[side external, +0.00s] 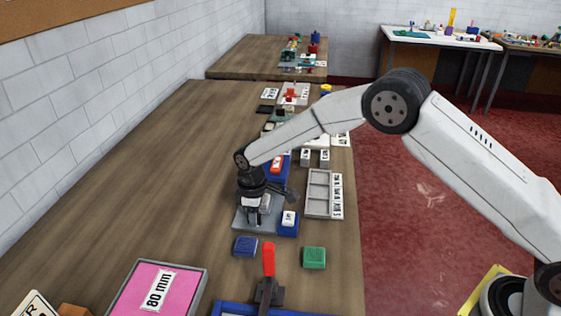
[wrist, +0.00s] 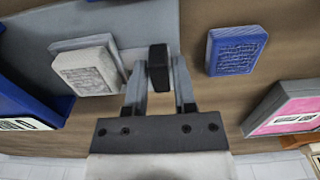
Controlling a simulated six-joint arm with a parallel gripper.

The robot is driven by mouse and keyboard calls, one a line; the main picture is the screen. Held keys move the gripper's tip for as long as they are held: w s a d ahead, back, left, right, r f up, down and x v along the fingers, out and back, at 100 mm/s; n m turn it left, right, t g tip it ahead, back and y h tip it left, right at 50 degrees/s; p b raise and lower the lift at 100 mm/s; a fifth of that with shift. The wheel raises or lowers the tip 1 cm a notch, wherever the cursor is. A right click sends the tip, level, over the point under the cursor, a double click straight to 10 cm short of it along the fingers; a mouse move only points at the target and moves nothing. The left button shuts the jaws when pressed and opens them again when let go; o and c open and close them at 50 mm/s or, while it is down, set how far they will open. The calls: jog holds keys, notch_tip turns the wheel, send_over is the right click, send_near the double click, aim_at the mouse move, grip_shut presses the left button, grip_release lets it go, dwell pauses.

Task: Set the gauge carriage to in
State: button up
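My gripper (side external: 252,212) points down over a grey plate (side external: 242,224) on the bench. In the wrist view its two fingers (wrist: 159,88) stand either side of an upright black knob (wrist: 158,62); I cannot tell whether they press on it. A pale grey block with small print (wrist: 88,72) sits left of the fingers, on the grey base. I cannot tell for sure which part is the gauge carriage, and no "in" mark is readable. In the side view my gripper hides part of the plate.
A blue block (side external: 245,246) and a green block (side external: 314,257) lie near the plate. A blue holder (side external: 288,230) stands at its right. A grey tray (side external: 318,193) lies further right. A red-handled lever (side external: 268,260) and a pink 80 mm box (side external: 130,290) are in front. The bench's left is clear.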

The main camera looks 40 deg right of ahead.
grip_shut()
jog(key=shift+r, duration=0.1)
dwell(1.0)
